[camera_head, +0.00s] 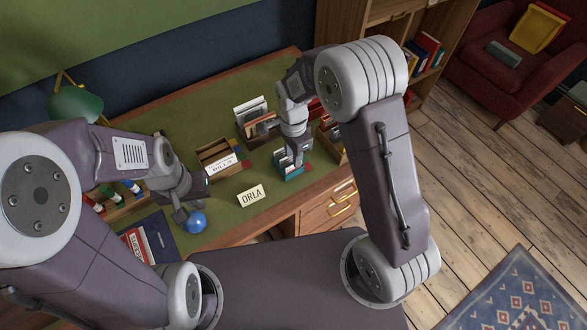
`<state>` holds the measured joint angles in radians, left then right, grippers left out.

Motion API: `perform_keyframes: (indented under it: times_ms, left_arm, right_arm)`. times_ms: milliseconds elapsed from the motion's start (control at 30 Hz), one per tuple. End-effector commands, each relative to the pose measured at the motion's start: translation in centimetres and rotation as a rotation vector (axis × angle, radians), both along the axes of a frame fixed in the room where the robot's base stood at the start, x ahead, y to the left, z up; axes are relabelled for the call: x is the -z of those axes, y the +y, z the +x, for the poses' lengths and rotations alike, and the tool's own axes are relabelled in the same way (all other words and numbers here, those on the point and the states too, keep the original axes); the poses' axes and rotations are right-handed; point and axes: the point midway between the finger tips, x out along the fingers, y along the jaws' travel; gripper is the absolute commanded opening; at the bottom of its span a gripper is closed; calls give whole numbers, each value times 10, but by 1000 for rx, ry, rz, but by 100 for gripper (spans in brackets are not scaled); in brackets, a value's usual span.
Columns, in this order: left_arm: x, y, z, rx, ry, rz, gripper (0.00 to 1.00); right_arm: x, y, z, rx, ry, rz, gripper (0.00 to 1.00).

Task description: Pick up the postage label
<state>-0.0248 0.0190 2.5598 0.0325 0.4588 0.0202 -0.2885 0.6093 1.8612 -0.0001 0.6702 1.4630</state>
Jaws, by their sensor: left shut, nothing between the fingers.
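I cannot make out a label that reads postage. A white label (222,166) that seems to read BILLS is on the front of a wooden box (211,152). A cream sign (251,195) reading ORLA stands near the desk's front edge. My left gripper (181,214) is shut and empty, beside a blue ball (195,222). My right gripper (298,160) points down at a small teal holder (287,175) at the desk's right. Its fingertips are small and partly lost against the holder, so I cannot tell if they hold anything.
The green-topped desk (218,215) is crowded. Wooden boxes with papers (255,118) stand behind my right gripper. A dark blue folder (158,235) lies at the left front. A green lamp (77,103) stands at the back left. Green surface is clear around the ORLA sign.

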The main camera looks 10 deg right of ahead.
Motion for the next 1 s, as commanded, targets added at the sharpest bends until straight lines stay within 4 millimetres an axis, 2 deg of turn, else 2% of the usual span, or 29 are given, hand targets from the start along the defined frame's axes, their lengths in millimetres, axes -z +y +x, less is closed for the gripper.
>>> perform_keyframes:
  times_ms: [100,233,467,567,1000]
  left_arm:
    - [1,0,0,0,0,0,0]
    - [2,0,0,0,0,0,0]
    - [2,0,0,0,0,0,0]
    - [2,0,0,0,0,0,0]
    - [2,0,0,0,0,0,0]
  right_arm:
    - [25,-1,0,1,6,-1,29]
    - [39,-1,0,0,3,-1,29]
    - [41,-1,1,0,0,0,29]
    - [41,-1,0,0,1,0,1]
    - [37,-1,1,0,0,0,0]
